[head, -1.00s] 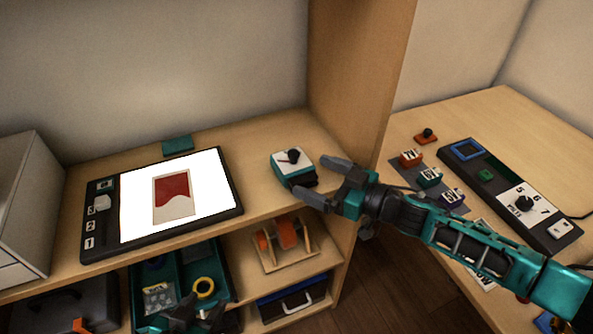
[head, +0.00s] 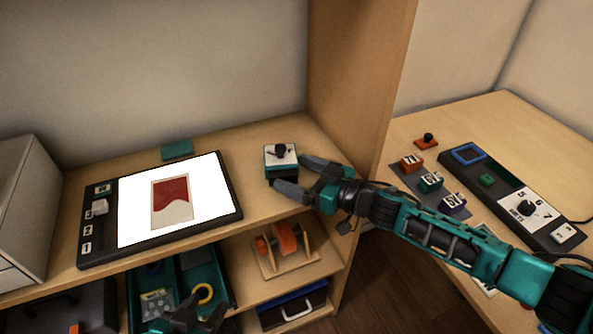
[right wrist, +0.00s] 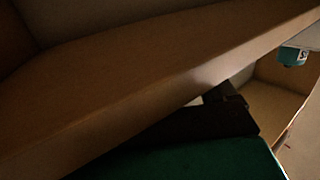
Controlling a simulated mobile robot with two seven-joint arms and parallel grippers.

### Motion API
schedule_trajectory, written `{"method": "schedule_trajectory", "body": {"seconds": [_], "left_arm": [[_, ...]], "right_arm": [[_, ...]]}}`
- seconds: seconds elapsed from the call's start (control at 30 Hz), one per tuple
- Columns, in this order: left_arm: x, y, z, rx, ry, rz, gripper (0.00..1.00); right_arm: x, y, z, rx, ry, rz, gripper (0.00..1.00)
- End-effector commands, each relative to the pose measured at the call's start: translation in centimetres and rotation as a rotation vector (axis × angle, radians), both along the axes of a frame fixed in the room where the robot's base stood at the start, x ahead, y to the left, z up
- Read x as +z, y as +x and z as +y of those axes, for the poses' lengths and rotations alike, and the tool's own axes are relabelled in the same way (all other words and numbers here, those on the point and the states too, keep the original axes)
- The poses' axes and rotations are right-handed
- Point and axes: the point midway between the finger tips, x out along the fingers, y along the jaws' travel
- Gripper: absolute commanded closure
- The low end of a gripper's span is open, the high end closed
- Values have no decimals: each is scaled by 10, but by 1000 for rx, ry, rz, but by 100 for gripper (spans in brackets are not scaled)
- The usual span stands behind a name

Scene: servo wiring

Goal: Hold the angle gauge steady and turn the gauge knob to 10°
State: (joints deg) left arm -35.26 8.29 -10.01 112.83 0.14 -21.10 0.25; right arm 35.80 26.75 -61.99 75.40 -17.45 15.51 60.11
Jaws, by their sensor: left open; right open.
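The angle gauge (head: 271,165) is a small teal and black box with a white top face and a black knob (head: 281,150). It stands near the shelf's right end; its scale is too small to read. My right gripper (head: 290,173) is open at the gauge's front right corner. One dark finger lies by its right side and the other by its lower front; contact cannot be told. My left gripper (head: 195,318) is open and empty at the bottom edge, by the lower teal tray. The gauge cannot be surely identified in the right wrist view.
A black panel with a lit white screen (head: 132,205) lies left of the gauge. A wooden upright (head: 350,90) stands to its right. Numbered blocks (head: 411,163) and a black dial panel (head: 470,170) are on the right desk. The right wrist view shows a board edge (right wrist: 190,85).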

Motion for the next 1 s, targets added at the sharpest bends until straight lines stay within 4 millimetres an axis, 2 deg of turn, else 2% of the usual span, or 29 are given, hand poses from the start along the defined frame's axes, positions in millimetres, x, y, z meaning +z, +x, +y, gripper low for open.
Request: {"method": "schedule_trajectory", "body": {"seconds": [0.07,0.83,1.0], "left_arm": [[-1,-1,0,0,1,3,47],[-2,-1,1,1,1,3,47],[-1,-1,1,1,1,3,47]], "right_arm": [[0,0,0,0,0,0,26],[0,0,0,0,0,0,100],[0,0,0,0,0,0,100]]}}
